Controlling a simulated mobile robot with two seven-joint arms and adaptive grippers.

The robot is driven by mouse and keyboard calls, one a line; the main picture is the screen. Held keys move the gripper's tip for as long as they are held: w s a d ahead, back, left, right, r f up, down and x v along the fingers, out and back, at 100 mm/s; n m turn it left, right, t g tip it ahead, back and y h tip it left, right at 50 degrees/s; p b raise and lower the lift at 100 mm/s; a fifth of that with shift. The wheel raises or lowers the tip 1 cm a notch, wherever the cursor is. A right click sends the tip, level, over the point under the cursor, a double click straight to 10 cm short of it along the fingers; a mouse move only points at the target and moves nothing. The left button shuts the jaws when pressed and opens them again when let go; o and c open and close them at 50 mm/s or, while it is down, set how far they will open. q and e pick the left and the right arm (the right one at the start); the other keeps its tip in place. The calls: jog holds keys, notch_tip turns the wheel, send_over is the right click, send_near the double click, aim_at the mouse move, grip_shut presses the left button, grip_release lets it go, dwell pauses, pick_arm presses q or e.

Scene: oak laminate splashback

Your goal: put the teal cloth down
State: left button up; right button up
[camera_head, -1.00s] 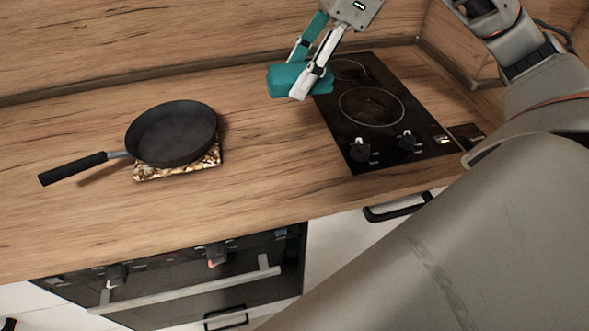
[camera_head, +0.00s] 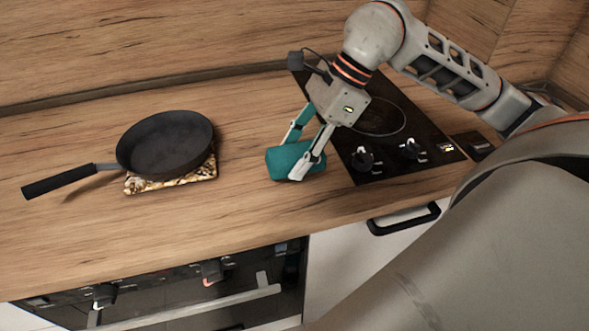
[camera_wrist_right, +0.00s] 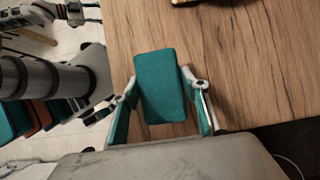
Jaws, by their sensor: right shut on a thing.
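The teal cloth (camera_head: 283,161), a thick folded block, is between the fingers of my right gripper (camera_head: 306,163), which is shut on it. It is at or just above the wooden worktop, left of the hob. I cannot tell whether its underside touches the wood. In the right wrist view the cloth (camera_wrist_right: 160,85) shows between the two fingers, over the worktop near its edge. My left gripper is outside the head view; part of what looks like my left arm and gripper (camera_wrist_right: 77,12) shows at the top left of the right wrist view, its fingers unclear.
A black frying pan (camera_head: 168,142) sits on a patterned trivet (camera_head: 172,182) at the left, its handle pointing left. The black hob (camera_head: 428,151) with knobs lies to the right of the cloth. Bare worktop (camera_head: 240,150) lies between trivet and cloth.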

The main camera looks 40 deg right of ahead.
jog(key=shift+f, duration=2.15)
jog(key=shift+b, duration=0.3)
jog(key=shift+f, duration=0.2)
jog(key=o, duration=1)
jog(key=shift+r, duration=0.25)
jog(key=v, duration=1.2)
jog(key=shift+p, duration=0.3)
